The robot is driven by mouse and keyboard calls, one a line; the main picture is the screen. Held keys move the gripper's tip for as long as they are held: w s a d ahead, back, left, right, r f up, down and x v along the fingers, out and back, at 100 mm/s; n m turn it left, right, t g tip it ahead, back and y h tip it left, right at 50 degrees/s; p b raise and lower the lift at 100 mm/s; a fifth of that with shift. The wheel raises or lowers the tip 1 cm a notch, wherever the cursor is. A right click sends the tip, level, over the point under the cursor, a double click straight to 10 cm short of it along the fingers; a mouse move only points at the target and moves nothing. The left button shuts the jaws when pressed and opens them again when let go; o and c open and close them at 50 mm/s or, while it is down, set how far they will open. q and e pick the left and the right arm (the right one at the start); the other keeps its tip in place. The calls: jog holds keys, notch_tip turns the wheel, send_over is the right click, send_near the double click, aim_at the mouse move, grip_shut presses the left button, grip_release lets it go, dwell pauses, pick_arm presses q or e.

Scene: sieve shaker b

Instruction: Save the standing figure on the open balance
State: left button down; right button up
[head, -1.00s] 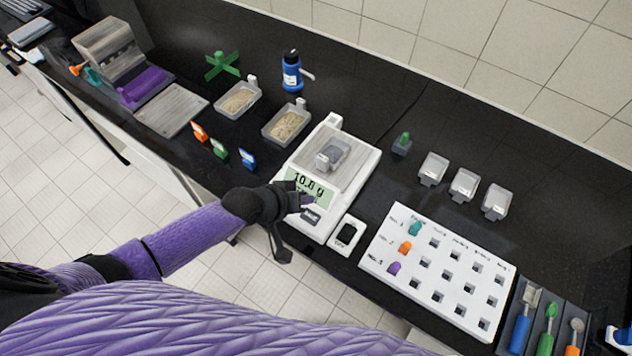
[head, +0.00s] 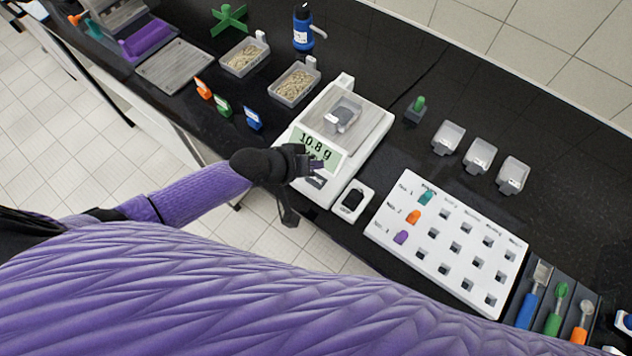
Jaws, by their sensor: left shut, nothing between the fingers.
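The open balance (head: 372,122) is a white machine with a small grey container (head: 342,114) on its pan. Its green display (head: 318,146) reads 10.8 g, with a smaller line below partly covered by my gripper. My left gripper (head: 318,166) is shut and empty at the front of the balance, over the lower edge of the display. I cannot tell whether its fingertips touch the balance. A dark button (head: 316,181) lies on the front panel just below the fingers. My right gripper is not in view.
A white pad with a black key (head: 353,200) lies right of the balance. Further right is a white peg board (head: 450,240) with teal, orange and purple pegs. Grain trays (head: 294,84) stand behind left, small empty-looking cups (head: 480,156) behind right. Coloured scoops (head: 553,310) sit lower right.

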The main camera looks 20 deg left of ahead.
aim_at(321, 177)
pick_arm(q)
notch_tip(321, 177, down, 4)
jog(key=b, duration=0.2)
jog(key=shift+b, duration=0.35)
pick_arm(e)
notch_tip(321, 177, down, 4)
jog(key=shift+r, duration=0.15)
pick_arm(q)
jog(key=shift+f, duration=0.15)
dwell(1.1)
jog(key=shift+f, duration=0.3)
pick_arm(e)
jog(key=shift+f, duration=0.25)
pick_arm(q)
jog(key=shift+f+b, duration=0.45)
jog(key=shift+b, duration=0.2)
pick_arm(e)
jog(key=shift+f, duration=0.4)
pick_arm(q)
jog(key=shift+r+p, duration=0.9)
jog(key=shift+p, duration=0.05)
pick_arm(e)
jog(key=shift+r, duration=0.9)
pick_arm(q)
notch_tip(321, 177, up, 5)
jog(key=p, duration=0.5)
jog(key=shift+r, duration=0.1)
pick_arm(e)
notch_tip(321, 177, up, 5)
